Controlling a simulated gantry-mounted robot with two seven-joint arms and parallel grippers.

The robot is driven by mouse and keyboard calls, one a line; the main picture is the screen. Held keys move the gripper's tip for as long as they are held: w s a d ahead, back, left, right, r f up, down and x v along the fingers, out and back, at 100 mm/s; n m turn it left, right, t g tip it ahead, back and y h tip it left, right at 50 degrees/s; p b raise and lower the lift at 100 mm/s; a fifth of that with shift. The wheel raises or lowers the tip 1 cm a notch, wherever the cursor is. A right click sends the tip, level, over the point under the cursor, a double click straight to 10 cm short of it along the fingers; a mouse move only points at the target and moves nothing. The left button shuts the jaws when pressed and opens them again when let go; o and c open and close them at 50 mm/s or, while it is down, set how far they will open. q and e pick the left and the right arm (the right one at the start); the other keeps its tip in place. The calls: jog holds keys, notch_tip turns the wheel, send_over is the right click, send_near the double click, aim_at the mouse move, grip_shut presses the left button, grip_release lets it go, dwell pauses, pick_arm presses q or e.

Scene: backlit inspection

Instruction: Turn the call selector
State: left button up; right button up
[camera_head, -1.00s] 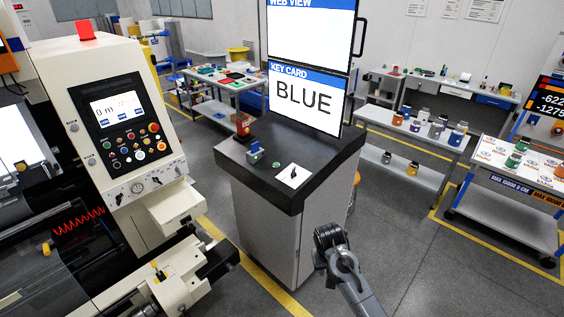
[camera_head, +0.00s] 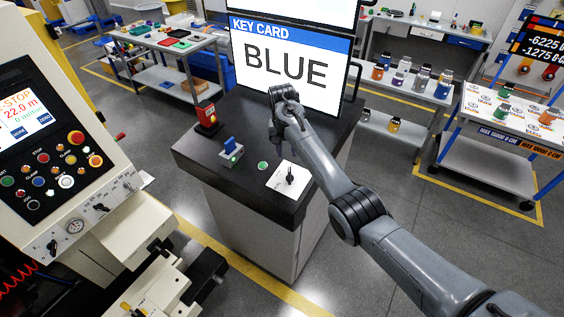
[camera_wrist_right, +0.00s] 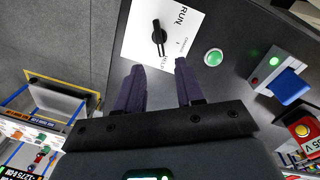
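The selector is a black knob (camera_head: 290,178) on a white plate (camera_head: 279,184) at the front right of the dark pedestal top. In the right wrist view the knob (camera_wrist_right: 159,37) shows with its plate (camera_wrist_right: 172,18), which reads "RUN" and smaller partly hidden labels. My right gripper (camera_head: 275,138) is over the pedestal, beyond the knob in the head view. In the wrist view my right gripper (camera_wrist_right: 159,66) has two dark fingers spread apart with nothing between them. The knob lies just past the fingertips, not touched. My left gripper is in neither current view.
A green button (camera_head: 263,165), a blue-handled device (camera_head: 231,151) and a red box (camera_head: 206,117) stand on the pedestal left of the plate. A "KEY CARD BLUE" screen (camera_head: 290,65) rises behind. A machine panel (camera_head: 45,150) is at left.

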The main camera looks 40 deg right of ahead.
aim_at(289, 174)
jog(key=f, duration=0.7)
jog(key=s+f+p, duration=0.1)
jog(key=f, duration=0.2)
jog(key=shift+d+f, duration=0.25)
grip_shut()
